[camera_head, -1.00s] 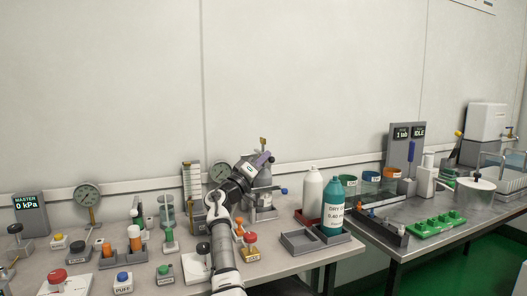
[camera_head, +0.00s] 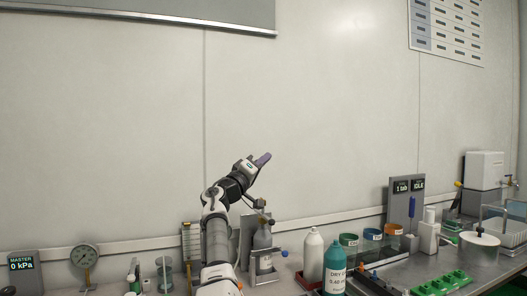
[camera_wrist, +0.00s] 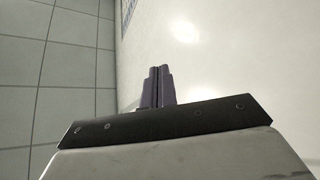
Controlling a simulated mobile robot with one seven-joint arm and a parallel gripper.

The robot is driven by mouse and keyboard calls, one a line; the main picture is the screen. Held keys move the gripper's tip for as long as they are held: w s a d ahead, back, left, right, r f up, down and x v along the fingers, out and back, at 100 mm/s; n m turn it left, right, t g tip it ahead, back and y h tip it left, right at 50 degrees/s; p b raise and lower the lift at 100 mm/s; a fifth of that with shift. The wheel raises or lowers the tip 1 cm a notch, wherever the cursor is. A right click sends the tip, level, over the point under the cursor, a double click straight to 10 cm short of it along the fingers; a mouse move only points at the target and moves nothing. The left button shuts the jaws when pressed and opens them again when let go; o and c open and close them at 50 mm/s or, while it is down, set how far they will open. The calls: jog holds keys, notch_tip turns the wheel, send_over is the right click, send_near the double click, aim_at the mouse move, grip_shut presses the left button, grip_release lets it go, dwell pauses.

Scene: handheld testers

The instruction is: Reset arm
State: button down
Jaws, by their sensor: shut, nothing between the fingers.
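My gripper (camera_head: 262,160) is raised in front of the bare wall in the head view, above the bench and its instruments. Its purple fingers point up and to the right. In the wrist view the two fingers (camera_wrist: 158,87) lie side by side, pressed together with nothing between them. My arm rises from the bottom middle of the head view and hides part of the bench behind it.
A grey bottle in a stand (camera_head: 262,247) is close to the right of my arm. A white bottle (camera_head: 313,255) and a teal bottle (camera_head: 335,268) stand further right.

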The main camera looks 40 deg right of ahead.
jog(key=shift+r, duration=0.45)
